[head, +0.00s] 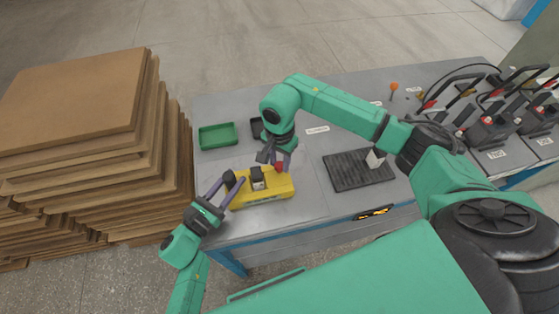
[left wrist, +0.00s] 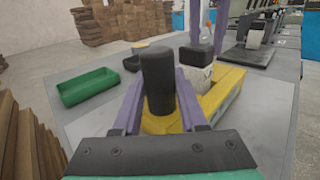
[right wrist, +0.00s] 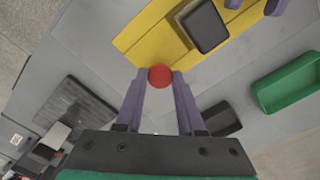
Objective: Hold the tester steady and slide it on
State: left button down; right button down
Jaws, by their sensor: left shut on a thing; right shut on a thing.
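The yellow tester (head: 272,191) sits on the grey table near its front left edge. A black upright post (left wrist: 158,82) stands at its left end, and my left gripper (head: 231,184) is shut on it. A red knob (right wrist: 160,76) stands at the tester's right end, and my right gripper (head: 277,160) is shut on it from above. Between the two, a pale block with a black top (head: 257,179) stands upright on the tester; it also shows in the left wrist view (left wrist: 196,72). The tester's far side is partly hidden by my right gripper.
A green tray (head: 218,143) and a small black tray (head: 256,128) lie behind the tester. A black ribbed mat (head: 345,172) to the right carries a pale block (head: 376,158). Several chargers (head: 490,130) stand far right. Stacked brown boards (head: 85,105) rise left of the table.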

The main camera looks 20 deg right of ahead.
aim_at(283, 185)
jog(key=shift+s+a, duration=0.15)
jog(key=shift+s, duration=1)
jog(key=shift+s+a, duration=0.15)
jog(key=shift+s, duration=1)
jog(key=c, duration=0.5)
grip_release()
notch_tip(283, 185, up, 12)
pick_arm(q)
jog(key=shift+c, duration=1.9)
grip_release()
jog(key=shift+s+a, duration=0.1)
